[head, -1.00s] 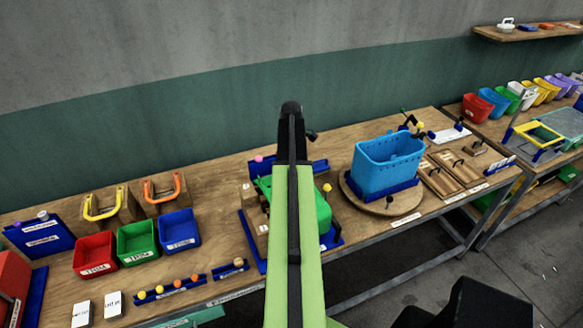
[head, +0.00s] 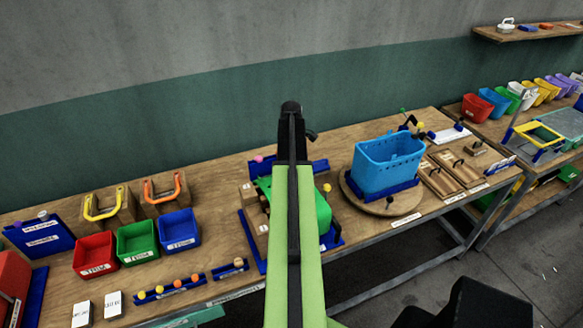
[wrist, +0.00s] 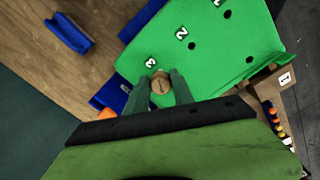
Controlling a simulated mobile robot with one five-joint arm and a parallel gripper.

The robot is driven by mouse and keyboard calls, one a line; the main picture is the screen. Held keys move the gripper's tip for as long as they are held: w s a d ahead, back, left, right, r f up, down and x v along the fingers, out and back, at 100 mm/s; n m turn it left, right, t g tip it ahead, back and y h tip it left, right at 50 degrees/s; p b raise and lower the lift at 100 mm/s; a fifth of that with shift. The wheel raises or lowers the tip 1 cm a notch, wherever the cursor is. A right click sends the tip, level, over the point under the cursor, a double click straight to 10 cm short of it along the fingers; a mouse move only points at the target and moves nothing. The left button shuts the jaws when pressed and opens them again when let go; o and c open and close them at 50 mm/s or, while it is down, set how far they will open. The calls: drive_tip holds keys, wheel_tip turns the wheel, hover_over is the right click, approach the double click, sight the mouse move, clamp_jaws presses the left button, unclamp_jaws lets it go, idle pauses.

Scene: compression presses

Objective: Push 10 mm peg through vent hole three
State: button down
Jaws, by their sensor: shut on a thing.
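The green panel (wrist: 215,50) shows in the wrist view with dark holes and white labels 1, 2 and 3. My gripper (wrist: 161,91) is shut on a peg with a round, tan end (wrist: 161,80), over the panel beside the label 3 (wrist: 150,63). The hole under the peg is hidden, so I cannot tell how deep the peg sits. In the head view the green part (head: 322,208) shows beside my arm, which hides my gripper and the peg.
A blue bin (head: 388,165) stands on a round wooden board to the right. Red (head: 95,254), green (head: 138,239) and blue (head: 180,230) trays stand to the left. Blue fixture pieces (wrist: 70,33) lie near the panel. Bare wood shows left of the panel.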

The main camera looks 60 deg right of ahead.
drive_tip(key=shift+f+b, duration=0.45)
idle(0.8)
idle(0.3)
drive_tip(key=shift+r+p, duration=3.05)
